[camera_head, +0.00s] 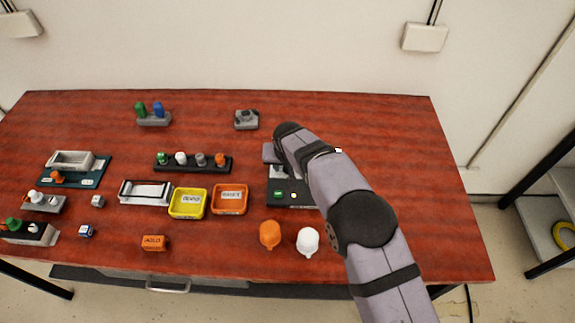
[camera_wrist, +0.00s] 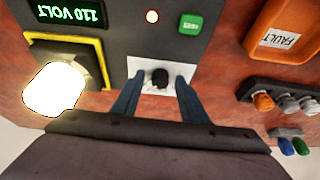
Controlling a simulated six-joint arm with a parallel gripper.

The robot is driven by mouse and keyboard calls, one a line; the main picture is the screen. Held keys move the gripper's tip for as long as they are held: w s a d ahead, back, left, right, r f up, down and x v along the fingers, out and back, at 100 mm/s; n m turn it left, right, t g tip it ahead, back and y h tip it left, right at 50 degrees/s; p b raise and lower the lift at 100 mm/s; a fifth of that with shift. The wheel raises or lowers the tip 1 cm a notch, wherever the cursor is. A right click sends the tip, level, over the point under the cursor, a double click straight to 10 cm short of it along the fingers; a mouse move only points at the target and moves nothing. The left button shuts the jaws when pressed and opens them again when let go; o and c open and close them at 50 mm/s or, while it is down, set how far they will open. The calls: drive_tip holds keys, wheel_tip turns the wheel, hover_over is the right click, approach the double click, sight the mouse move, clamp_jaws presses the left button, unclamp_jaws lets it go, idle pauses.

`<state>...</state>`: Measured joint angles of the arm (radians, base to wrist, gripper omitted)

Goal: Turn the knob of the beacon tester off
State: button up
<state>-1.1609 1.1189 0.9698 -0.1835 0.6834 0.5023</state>
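The beacon tester (camera_head: 290,195) is a dark box on the table, partly hidden behind my arm in the head view. A glowing white lamp (camera_wrist: 54,90) sits in a yellow-edged socket. The small black knob (camera_wrist: 159,78) is on a white plate. My gripper (camera_wrist: 158,98) is open, one blue-grey finger on each side of the knob, with visible gaps. Its fingertips are hard to make out in the head view.
An orange tray (camera_head: 230,211) labelled FAULT and a yellow tray (camera_head: 187,216) stand left of the tester. An orange lamp (camera_head: 270,234) and a white lamp (camera_head: 308,241) lie in front. A dark rack (camera_head: 193,168) holds several small lamps. The table's right side is clear.

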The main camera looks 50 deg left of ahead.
clamp_jaws()
drive_tip(key=shift+n, duration=0.3)
drive_tip(key=n+b, duration=0.1)
drive_tip(key=n+g+b, duration=0.1)
drive_tip(key=shift+w+d+f+n+y, duration=0.1)
drive_tip(key=shift+w+f+n+y, duration=0.05)
drive_tip(key=shift+n+y, duration=0.25)
drive_tip(key=n+b, duration=0.1)
drive_tip(key=n+g+b, duration=0.1)
drive_tip(key=n, duration=0.1)
drive_tip(key=shift+w+n+g, duration=0.2)
drive_tip(key=shift+n+g, duration=0.1)
drive_tip(key=n+g+b, duration=0.1)
drive_tip(key=n, duration=0.1)
drive_tip(key=shift+w+n, duration=0.1)
drive_tip(key=shift+n, duration=0.2)
drive_tip(key=shift+n+g, duration=0.4)
drive_tip(key=shift+n, duration=0.8)
